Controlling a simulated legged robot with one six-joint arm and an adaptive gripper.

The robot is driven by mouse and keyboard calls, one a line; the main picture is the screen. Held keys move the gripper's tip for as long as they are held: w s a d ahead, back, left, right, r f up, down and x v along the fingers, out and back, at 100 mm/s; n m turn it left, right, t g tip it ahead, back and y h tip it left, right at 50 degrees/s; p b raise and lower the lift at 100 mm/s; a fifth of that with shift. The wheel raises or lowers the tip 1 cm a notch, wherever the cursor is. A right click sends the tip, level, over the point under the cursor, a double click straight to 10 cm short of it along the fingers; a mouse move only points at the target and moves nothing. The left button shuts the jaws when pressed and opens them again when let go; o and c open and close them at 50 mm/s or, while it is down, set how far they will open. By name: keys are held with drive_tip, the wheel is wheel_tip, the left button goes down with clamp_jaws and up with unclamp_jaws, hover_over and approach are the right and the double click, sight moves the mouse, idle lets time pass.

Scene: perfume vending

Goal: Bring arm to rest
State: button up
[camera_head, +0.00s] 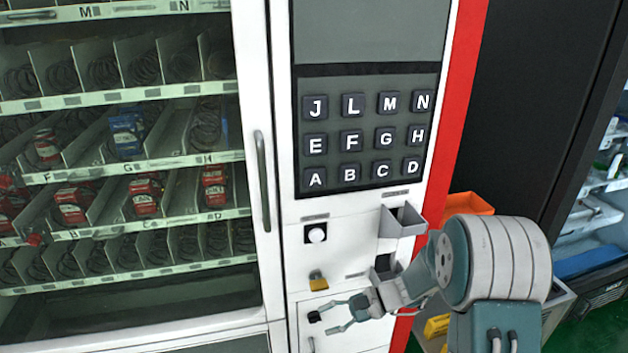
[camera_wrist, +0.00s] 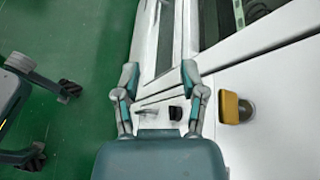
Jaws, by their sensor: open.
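My gripper (camera_head: 338,317) is open and empty in the head view, low in front of the white lower panel of the vending machine (camera_head: 345,265). In the wrist view my gripper (camera_wrist: 160,82) shows its two fingers spread apart, with nothing between them but the white panel and floor behind. My arm comes in from the lower right of the head view and is bent at a large rounded joint. A small black knob (camera_head: 314,317) is close to the fingertips; I cannot tell whether they touch it.
A yellow padlock (camera_head: 318,281) hangs above my gripper. A lettered keypad (camera_head: 366,139) and a grey open bin (camera_head: 402,221) are higher up. A glass front with snack shelves (camera_head: 128,165) is on the left. An orange bin (camera_head: 470,205) stands behind my arm. Green floor shows at the right.

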drive_tip(key=s+d+r+n+t+h, duration=0.3)
drive_tip(key=s+d+r+n+h, duration=0.2)
drive_tip(key=s+r, duration=0.4)
drive_tip(key=s+d+r+n+t+h, duration=0.3)
drive_tip(key=s+d+r+n+h, duration=0.2)
drive_tip(key=s, duration=0.7)
wheel_tip(320, 180, up, 5)
drive_tip(key=d+h, duration=0.2)
drive_tip(key=h, duration=0.1)
drive_tip(key=shift+s+t, duration=0.2)
drive_tip(key=shift+t, duration=0.1)
drive_tip(key=shift+f, duration=0.1)
